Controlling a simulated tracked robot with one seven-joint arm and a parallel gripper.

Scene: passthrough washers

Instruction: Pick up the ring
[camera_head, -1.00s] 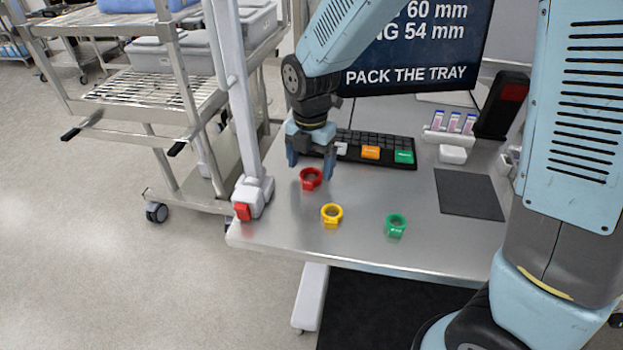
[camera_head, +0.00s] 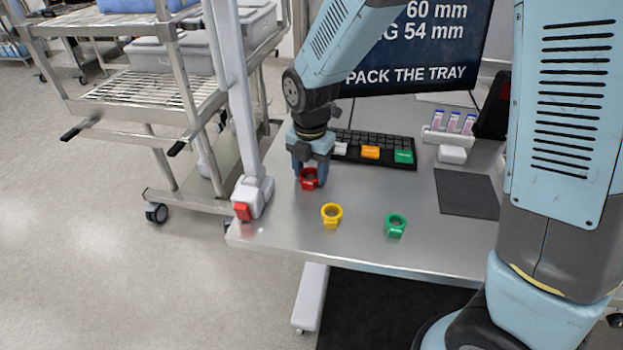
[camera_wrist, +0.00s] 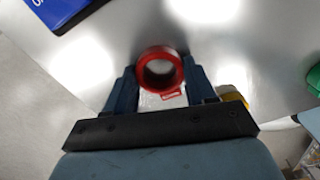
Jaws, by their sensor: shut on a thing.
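A red ring (camera_head: 309,182) with a small tab is at the left part of the metal table. My gripper (camera_head: 311,180) is over it, pointing down, its fingers closed on the ring's two sides. In the wrist view the red ring (camera_wrist: 161,70) sits between the two dark blue fingertips of my gripper (camera_wrist: 161,78). I cannot tell whether the ring touches the table. A yellow ring (camera_head: 331,223) and a green ring (camera_head: 395,230) lie on the table to the right, nearer the front edge.
A black keyboard (camera_head: 375,137) with coloured blocks is behind the gripper. A white post with a red part (camera_head: 242,211) stands at the table's left corner. A dark mat (camera_head: 467,193) lies at right. A wire cart (camera_head: 150,92) stands left of the table (camera_head: 290,240).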

